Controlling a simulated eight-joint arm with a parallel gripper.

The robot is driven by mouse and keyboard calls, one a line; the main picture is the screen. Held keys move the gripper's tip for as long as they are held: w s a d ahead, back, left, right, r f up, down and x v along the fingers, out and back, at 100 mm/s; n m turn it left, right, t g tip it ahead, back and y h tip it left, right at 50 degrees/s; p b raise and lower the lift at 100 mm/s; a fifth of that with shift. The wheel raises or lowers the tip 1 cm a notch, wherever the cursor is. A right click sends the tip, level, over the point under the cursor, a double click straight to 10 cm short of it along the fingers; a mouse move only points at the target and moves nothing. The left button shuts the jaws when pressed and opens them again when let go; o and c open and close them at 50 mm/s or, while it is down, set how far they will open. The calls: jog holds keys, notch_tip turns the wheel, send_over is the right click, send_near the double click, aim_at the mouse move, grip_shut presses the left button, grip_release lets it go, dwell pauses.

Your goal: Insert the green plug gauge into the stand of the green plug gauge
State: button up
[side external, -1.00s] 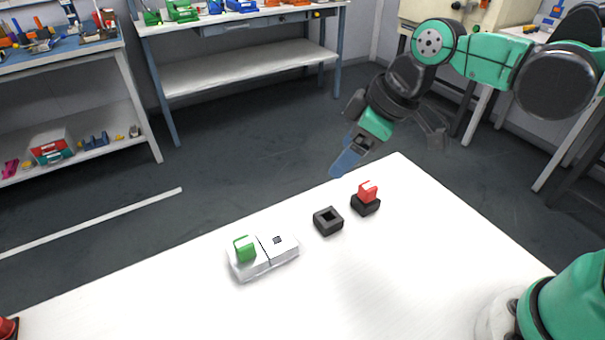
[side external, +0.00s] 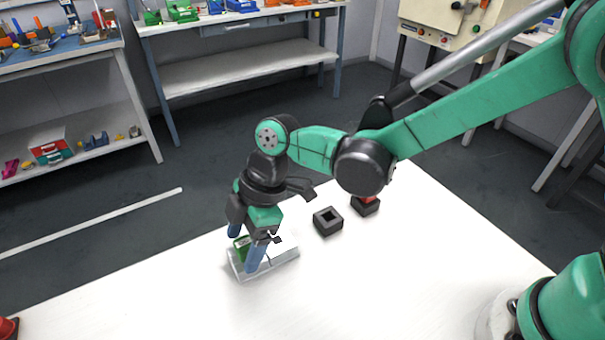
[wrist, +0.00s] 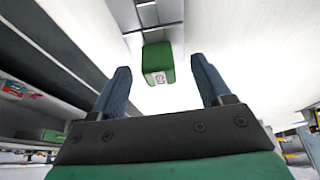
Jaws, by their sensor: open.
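The green plug gauge (side external: 240,243) sits at the left end of a white fixture block (side external: 284,258), partly hidden by my gripper. My gripper (side external: 245,249) is open, with one blue finger on each side of the gauge. In the wrist view the green plug gauge (wrist: 157,58) shows a label on its near face and lies between the spread fingers of my gripper (wrist: 160,75), with gaps on both sides. A black square stand (side external: 328,221) with an empty square opening is on the table to the right.
A red plug gauge (side external: 367,199) sits in a second black stand (side external: 366,208), partly hidden by my arm. The front of the white table (side external: 340,295) is clear. A red and black object (side external: 8,328) is at the table's left edge.

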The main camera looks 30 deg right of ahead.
aim_at(244, 243)
jog(key=shift+f, duration=0.25)
grip_shut()
jog(key=shift+r, duration=0.1)
notch_tip(244, 243, up, 19)
jog(key=d+f+m+t, duration=0.1)
jog(key=d+f+m, duration=0.3)
jog(key=d, duration=0.3)
jog(key=d+f+m+t+h, duration=0.1)
jog(key=d+f+m+t, duration=0.1)
jog(key=d+f+m, duration=0.3)
jog(key=shift+d+f, duration=0.65)
jog(key=shift+d, duration=0.6)
